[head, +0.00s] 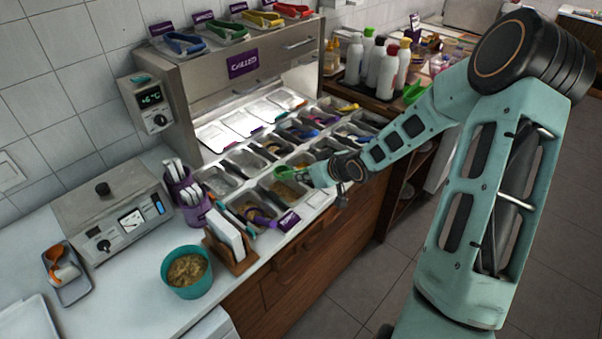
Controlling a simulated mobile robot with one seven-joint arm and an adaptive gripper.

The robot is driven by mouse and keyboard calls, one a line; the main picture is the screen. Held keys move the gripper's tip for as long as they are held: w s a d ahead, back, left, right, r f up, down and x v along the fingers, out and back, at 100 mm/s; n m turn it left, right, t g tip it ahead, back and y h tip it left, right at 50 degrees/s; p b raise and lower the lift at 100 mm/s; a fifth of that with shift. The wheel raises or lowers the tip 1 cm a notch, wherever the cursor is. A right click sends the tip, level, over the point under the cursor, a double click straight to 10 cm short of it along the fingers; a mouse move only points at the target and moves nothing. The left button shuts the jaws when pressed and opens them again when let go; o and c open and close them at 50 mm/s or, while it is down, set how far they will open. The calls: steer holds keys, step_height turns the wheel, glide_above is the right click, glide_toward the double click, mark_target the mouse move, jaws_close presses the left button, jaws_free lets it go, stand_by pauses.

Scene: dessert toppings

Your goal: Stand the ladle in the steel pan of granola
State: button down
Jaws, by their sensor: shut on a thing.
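My gripper (306,175) is at the end of my teal arm, low over the front row of steel topping pans. It is shut on a thin green-handled utensil (286,173), which looks like the ladle. The ladle's lower end is too small and partly hidden to make out. A steel pan with brown, granola-like contents (289,192) lies just below the gripper and the ladle. I cannot tell whether the ladle touches the pan or its contents.
A teal bowl of brown food (187,275), a napkin holder (230,245) and a purple cup of utensils (185,190) stand left on the white counter. Several other pans hold coloured-handled utensils. White bottles (388,70) stand at the back right. The floor in front is clear.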

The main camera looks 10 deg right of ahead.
steer(key=shift+f+b, duration=3.2)
steer(key=shift+f, duration=0.3)
steer(key=shift+f+b, duration=0.7)
steer(key=shift+f, duration=0.6)
steer(key=c, duration=1.7)
jaws_free()
steer(key=shift+o, duration=0.6)
steer(key=shift+o, duration=1.4)
steer(key=shift+r, duration=0.1)
